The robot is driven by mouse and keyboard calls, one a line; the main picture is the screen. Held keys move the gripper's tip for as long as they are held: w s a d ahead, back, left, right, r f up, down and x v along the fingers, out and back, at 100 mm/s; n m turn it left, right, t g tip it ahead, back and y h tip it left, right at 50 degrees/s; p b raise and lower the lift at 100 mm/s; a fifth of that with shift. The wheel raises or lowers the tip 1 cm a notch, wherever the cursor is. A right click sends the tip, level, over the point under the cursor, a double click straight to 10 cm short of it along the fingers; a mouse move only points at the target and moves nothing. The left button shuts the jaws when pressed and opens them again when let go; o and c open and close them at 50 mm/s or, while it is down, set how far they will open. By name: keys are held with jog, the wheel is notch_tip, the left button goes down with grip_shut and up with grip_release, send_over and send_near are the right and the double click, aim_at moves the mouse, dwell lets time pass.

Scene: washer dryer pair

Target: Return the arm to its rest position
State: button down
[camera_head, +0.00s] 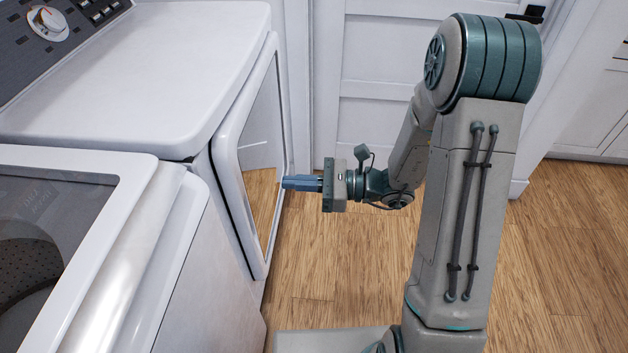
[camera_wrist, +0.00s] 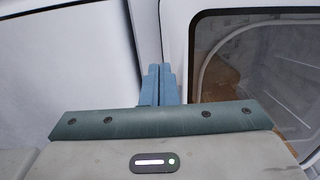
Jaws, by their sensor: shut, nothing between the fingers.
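My gripper (camera_head: 290,183) points left in the head view, with its blue fingers together and nothing between them. Its fingertips are close to the front door (camera_head: 262,150) of the dryer, near the door's far edge. I cannot tell whether they touch it. In the wrist view my gripper (camera_wrist: 160,70) has both blue fingers side by side, in front of a white upright edge. The dark door glass (camera_wrist: 250,60) lies to their right there. My arm is bent, with its elbow high on the right in the head view.
The white dryer (camera_head: 140,75) stands at the left. The top-loading washer (camera_head: 185,270) is nearer, with its drum (camera_head: 25,270) visible. A white panelled door (camera_head: 375,65) is behind my arm. The wooden floor (camera_head: 565,245) is clear on the right.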

jog(key=s+d+r+n+g+h+p, duration=0.5)
jog(key=s+r+n+h+p, duration=0.35)
jog(key=s+r+n, duration=0.2)
jog(key=s+d+r+n+t+h+p, duration=0.2)
jog(key=d+r+n+t+h+p, duration=0.4)
jog(key=d+r, duration=0.6)
notch_tip(320, 180, up, 2)
jog(key=n+h+p, duration=0.2)
jog(key=h+p, duration=0.1)
jog(key=shift+p, duration=0.3)
jog(key=shift+a+n+h, duration=0.1)
jog(key=shift+n+h, duration=0.15)
